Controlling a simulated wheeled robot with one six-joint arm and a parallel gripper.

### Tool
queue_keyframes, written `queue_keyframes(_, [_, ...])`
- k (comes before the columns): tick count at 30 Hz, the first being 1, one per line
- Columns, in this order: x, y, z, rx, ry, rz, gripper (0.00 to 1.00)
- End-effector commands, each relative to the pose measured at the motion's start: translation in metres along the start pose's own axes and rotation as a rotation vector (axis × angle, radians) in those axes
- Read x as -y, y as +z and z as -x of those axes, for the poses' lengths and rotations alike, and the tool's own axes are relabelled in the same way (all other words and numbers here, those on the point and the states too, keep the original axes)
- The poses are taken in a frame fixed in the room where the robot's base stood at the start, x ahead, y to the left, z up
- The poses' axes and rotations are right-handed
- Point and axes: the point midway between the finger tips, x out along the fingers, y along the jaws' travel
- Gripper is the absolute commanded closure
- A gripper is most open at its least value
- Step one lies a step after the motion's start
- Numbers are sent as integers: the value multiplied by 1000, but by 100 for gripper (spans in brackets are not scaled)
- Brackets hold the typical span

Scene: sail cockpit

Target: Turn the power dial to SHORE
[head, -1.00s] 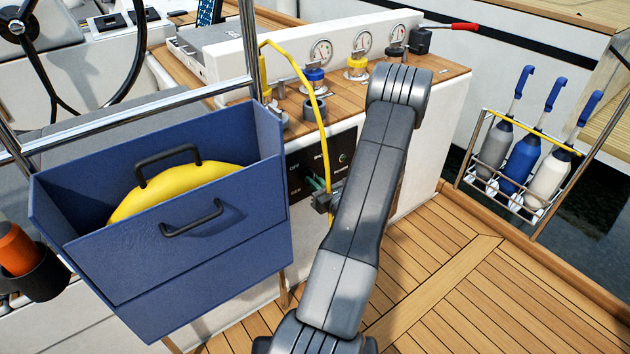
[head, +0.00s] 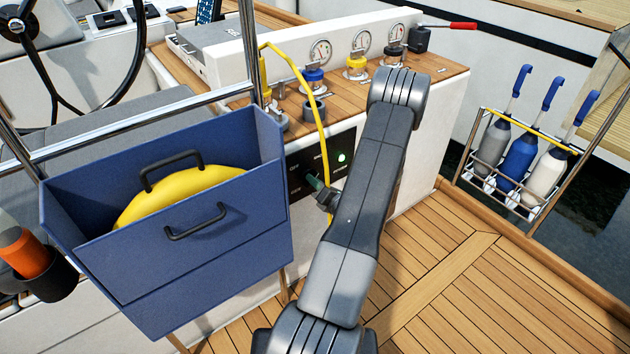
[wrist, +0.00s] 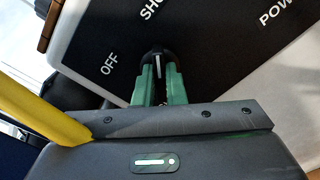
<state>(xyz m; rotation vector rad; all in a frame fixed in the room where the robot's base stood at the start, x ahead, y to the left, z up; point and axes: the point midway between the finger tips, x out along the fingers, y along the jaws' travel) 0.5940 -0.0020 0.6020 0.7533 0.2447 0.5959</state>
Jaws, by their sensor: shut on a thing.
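The power dial (wrist: 155,54) is a black knob with a white pointer line, on a black panel (head: 304,163). In the wrist view the pointer runs up toward the partly cut-off label SHO, past the OFF label at its left. My gripper (wrist: 159,75) has green fingers, shut on the knob from both sides. In the head view my gripper (head: 314,183) reaches the panel, and the knob is mostly hidden by it. A small lamp (head: 341,157) on the panel glows green.
A blue box (head: 190,265) with a coiled yellow thing stands left of my arm. A yellow hose (head: 318,100) hangs down across the panel close to my gripper. A rack of bottles (head: 520,180) is at the right.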

Motion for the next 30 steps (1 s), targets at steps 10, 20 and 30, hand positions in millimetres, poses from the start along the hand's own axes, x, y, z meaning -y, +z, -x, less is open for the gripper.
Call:
queue_keyframes(10, [1,-1,0,-1,-2,-24,100])
queue_keyframes(20, [0,-1,0,-1,-2,-23,68])
queue_keyframes(30, [0,0,4,0,-2,-22,68])
